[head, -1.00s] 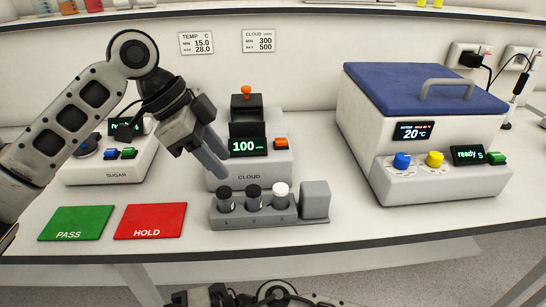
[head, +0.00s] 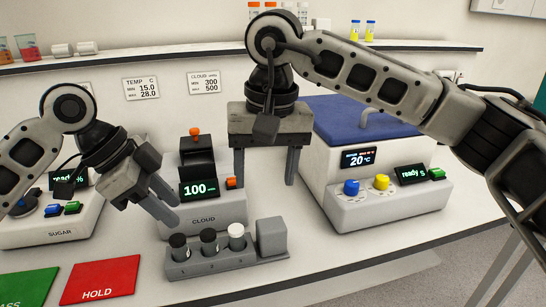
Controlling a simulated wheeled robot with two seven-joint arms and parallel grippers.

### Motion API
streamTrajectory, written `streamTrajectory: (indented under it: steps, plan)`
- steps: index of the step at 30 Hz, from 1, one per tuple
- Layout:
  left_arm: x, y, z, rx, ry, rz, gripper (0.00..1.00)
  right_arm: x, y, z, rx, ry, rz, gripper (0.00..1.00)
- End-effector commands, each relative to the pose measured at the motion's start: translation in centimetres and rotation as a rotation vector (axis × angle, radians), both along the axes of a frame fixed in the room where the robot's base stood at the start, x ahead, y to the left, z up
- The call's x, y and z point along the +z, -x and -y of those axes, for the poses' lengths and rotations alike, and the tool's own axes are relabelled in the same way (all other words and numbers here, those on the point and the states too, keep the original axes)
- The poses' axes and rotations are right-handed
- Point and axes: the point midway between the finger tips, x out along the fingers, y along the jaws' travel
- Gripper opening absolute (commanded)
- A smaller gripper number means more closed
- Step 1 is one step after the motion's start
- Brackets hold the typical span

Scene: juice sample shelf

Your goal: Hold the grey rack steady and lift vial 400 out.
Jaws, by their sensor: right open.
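The grey rack (head: 196,268) stands on the white bench in front of the cloud meter, with a grey block (head: 272,238) at its right end. It holds three upright vials: two black-capped ones, the left vial (head: 179,247) and the middle vial (head: 209,242), and a white-capped vial (head: 237,238) on the right. Their markings are too small to read, so I cannot tell which is vial 400. My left gripper (head: 168,215) points down just above and left of the rack, its finger gap unclear. My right gripper (head: 265,180) is open and empty, above the rack's right end.
The cloud meter (head: 204,221) stands close behind the rack, showing 100. The blue-lidded box (head: 390,207) is to the right and the sugar meter (head: 50,232) to the left. The red HOLD mat (head: 100,280) lies left of the rack. The bench right of the rack is clear.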

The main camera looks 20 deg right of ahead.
Motion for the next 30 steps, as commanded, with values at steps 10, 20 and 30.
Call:
streamTrajectory:
  steps: [10,20,30]
  plan:
    - [0.0,0.0,0.0,0.0,0.0,0.0,0.36,-0.1,-0.6,1.6,0.08,0.068,0.043,0.6]
    - [0.0,0.0,0.0,0.0,0.0,0.0,0.36,-6.6,-1.3,1.5,0.079,0.066,0.04,0.6]
    - [0.0,0.0,0.0,0.0,0.0,0.0,0.36,-12.4,-2.1,1.5,0.078,0.064,0.042,0.6]
